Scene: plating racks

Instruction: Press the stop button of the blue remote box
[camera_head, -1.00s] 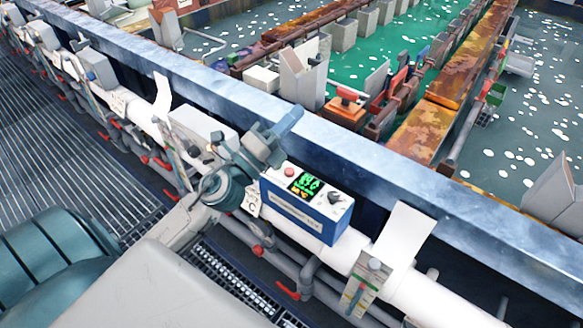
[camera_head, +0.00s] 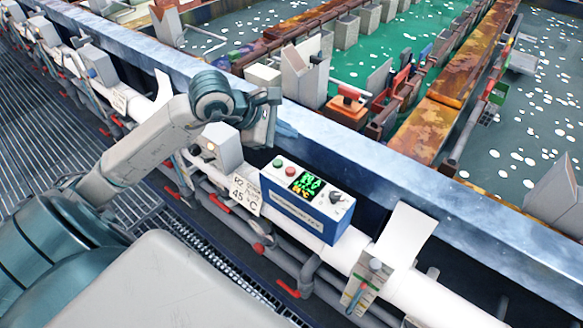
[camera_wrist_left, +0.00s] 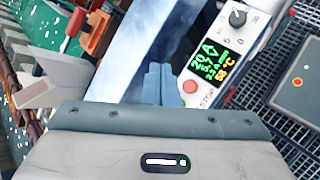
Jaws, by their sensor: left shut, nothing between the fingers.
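The blue remote box (camera_head: 308,208) sits on the white pipe, with a white top, a lit green display (camera_head: 307,184), a dark knob (camera_head: 336,198), a red button (camera_head: 290,169) and a green button (camera_head: 278,163). In the left wrist view the red button (camera_wrist_left: 190,87) is beside the word STOP. My left gripper (camera_head: 288,131) is shut and empty, its blue fingers beyond the box's button end, near the steel rail. In the left wrist view its fingertips (camera_wrist_left: 158,68) are just left of the red button, apart from it in the picture. My right gripper is not in view.
The steel rail (camera_head: 450,225) runs behind the box. A grey box (camera_head: 222,148) and a 45 °C label (camera_head: 244,193) are left of it. A tilted white plate (camera_head: 402,232) stands to the right. Tanks with plating racks lie beyond the rail.

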